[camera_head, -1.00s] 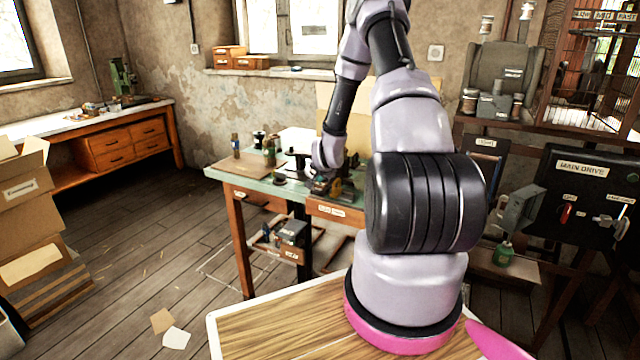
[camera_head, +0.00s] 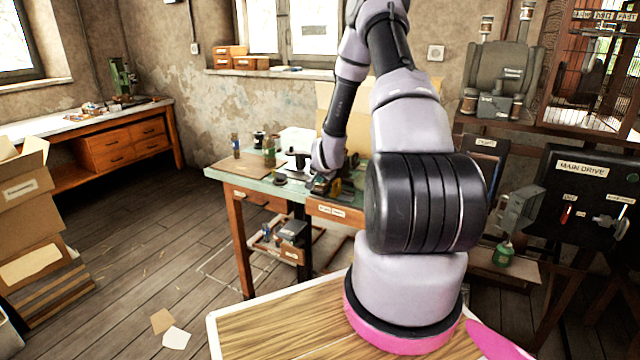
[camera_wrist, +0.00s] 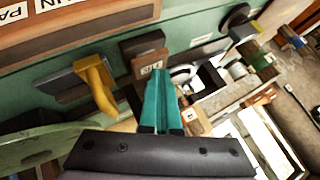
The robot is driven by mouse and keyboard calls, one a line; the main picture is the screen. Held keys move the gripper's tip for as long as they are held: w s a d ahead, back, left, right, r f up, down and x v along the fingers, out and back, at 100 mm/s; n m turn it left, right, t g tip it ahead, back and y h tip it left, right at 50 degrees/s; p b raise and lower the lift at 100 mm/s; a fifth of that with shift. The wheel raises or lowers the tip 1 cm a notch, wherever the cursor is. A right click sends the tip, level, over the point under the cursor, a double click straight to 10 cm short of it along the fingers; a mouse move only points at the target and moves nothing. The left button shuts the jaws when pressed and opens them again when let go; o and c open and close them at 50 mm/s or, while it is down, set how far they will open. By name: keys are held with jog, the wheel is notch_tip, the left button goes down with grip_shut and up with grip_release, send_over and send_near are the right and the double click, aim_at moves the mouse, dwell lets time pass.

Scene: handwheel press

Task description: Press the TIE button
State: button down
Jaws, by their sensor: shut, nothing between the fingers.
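A small tan tag (camera_wrist: 150,68), which seems to read TIE, sits at the front of a dark block (camera_wrist: 141,44) in the wrist view. The block stands on the green bench top (camera_wrist: 75,62). My gripper (camera_wrist: 159,72) has teal fingers held together with nothing between them. The fingertips are right beside the tag and overlap its lower edge in the picture; I cannot tell whether they touch. In the head view my gripper (camera_head: 322,184) is over the bench's right part, small and partly hidden among bench items, and the TIE tag cannot be made out.
A yellow curved handle (camera_wrist: 98,88) on a blue-grey block (camera_wrist: 72,80) stands close left of my fingers. A labelled wooden strip (camera_wrist: 75,28) runs along the bench edge. Pale and dark items crowd the right side. Open floor (camera_head: 150,270) lies left of the bench.

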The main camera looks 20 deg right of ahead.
jog(key=shift+r, duration=1.1)
jog(key=shift+r, duration=2.55)
notch_tip(320, 180, up, 13)
jog(key=n+y, duration=0.1)
jog(key=n, duration=0.1)
send_over(319, 186)
jog(key=s+a, duration=0.3)
jog(key=a, duration=0.2)
jog(key=s+a+r+n+y, duration=0.1)
jog(key=s+a+r+n, duration=0.1)
jog(key=s+a+r, duration=0.45)
jog(key=s+a+r+n+y, duration=0.1)
jog(key=s+r, duration=0.3)
jog(key=s, duration=0.4)
jog(key=s+a+r+n+g, duration=0.1)
jog(key=s+a+r, duration=0.2)
jog(key=s, duration=0.6)
jog(key=s+a+r+n+y, duration=0.1)
jog(key=s+a+r+n, duration=0.1)
jog(key=s+r, duration=0.4)
jog(key=s, duration=0.3)
jog(key=shift+s+r+g+y, duration=0.2)
jog(key=shift+r+g+y, duration=0.1)
